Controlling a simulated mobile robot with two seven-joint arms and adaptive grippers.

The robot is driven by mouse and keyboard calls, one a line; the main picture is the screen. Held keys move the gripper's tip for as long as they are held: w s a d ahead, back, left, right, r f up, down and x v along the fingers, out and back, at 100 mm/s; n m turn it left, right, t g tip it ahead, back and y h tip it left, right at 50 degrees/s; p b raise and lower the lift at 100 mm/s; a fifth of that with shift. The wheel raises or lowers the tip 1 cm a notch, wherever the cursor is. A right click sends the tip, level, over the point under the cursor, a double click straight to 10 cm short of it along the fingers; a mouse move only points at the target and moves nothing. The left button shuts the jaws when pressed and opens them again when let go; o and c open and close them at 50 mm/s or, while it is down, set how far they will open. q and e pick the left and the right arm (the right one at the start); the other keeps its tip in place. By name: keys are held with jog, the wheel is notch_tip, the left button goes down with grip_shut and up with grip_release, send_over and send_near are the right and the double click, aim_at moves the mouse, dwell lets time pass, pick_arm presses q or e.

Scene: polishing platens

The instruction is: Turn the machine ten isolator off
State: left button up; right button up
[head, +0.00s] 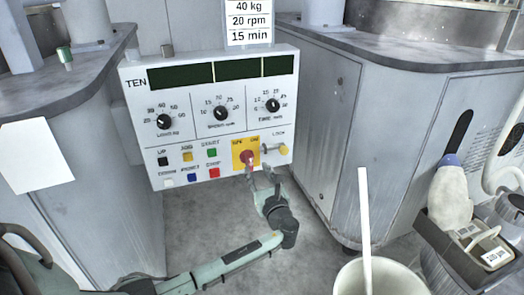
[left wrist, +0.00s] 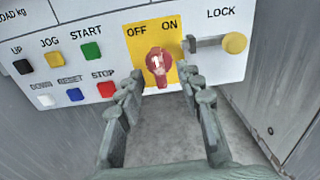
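The machine ten control panel (head: 210,110) is marked TEN. Its isolator is a red knob (head: 248,157) on a yellow plate (head: 238,145) at the panel's lower right. In the left wrist view the knob (left wrist: 158,68) stands below the words OFF, at left, and ON, at right. A white mark shows near its top; I cannot tell clearly which word it points at. My left gripper (head: 261,172) is open just below the knob. In the left wrist view its fingers (left wrist: 166,84) lie either side of the knob, without visible contact. My right gripper is not in view.
A yellow lock knob (left wrist: 235,43) with a metal bar sits right of the isolator. Coloured push buttons (head: 212,153) are to its left and dials (head: 221,113) above. Grey cabinets (head: 315,110) flank the panel. A pale bucket (head: 380,278) with a white stick stands lower right.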

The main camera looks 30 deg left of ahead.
aim_at(251, 160)
pick_arm(q)
jog(key=shift+w+a+r, duration=0.15)
jog(key=shift+w+a, duration=0.1)
jog(key=shift+a, duration=0.25)
jog(key=x, duration=0.7)
jog(key=shift+s+b, duration=0.1)
jog(key=shift+b, duration=0.2)
jog(key=shift+c, duration=0.5)
grip_shut()
